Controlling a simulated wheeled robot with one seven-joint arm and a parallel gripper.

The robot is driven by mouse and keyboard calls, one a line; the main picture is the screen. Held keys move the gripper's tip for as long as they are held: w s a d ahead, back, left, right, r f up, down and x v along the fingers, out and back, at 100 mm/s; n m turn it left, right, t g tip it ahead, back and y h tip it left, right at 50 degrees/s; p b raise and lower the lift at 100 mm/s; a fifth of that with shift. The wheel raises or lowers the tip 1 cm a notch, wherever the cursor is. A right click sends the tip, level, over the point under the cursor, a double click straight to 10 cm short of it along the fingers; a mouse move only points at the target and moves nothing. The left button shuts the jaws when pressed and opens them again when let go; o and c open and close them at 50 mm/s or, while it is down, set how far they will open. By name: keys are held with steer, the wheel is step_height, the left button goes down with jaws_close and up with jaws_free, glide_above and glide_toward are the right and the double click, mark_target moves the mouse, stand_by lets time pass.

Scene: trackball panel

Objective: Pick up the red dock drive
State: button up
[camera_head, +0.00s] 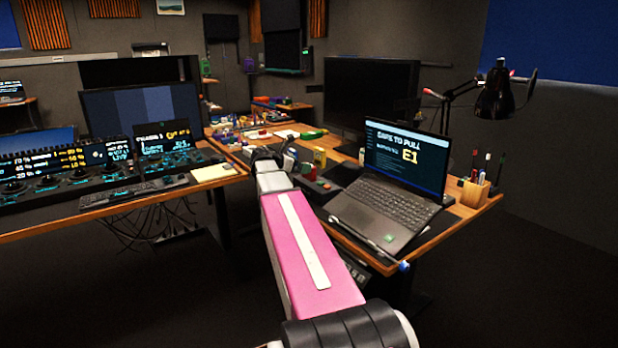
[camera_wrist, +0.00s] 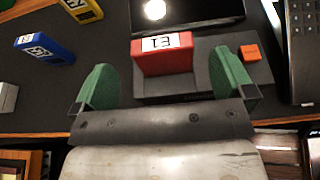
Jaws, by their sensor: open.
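The red dock drive (camera_wrist: 166,61) stands upright in a dark grey dock (camera_wrist: 208,50) in the wrist view, with a white label reading E1 on its top. In the head view the red drive (camera_head: 308,171) is small, just right of my gripper. My gripper (camera_wrist: 164,82) is open, with one green finger on each side of the red drive in the picture. Nothing is between the fingers; gaps show on both sides, and I cannot tell how far above the desk the fingertips are.
An orange block (camera_wrist: 250,53) sits at the dock's right end. A blue drive (camera_wrist: 44,47) and a yellow drive (camera_wrist: 82,10) stand to the left. An open laptop (camera_head: 393,205) showing E1 is on the right, near a pen holder (camera_head: 474,192).

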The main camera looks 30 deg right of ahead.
mark_target(309, 175)
steer(key=shift+x, duration=2.6)
steer(key=shift+r, duration=0.1)
steer(key=c, duration=1)
steer(key=shift+r, duration=0.1)
steer(key=shift+c, duration=0.2)
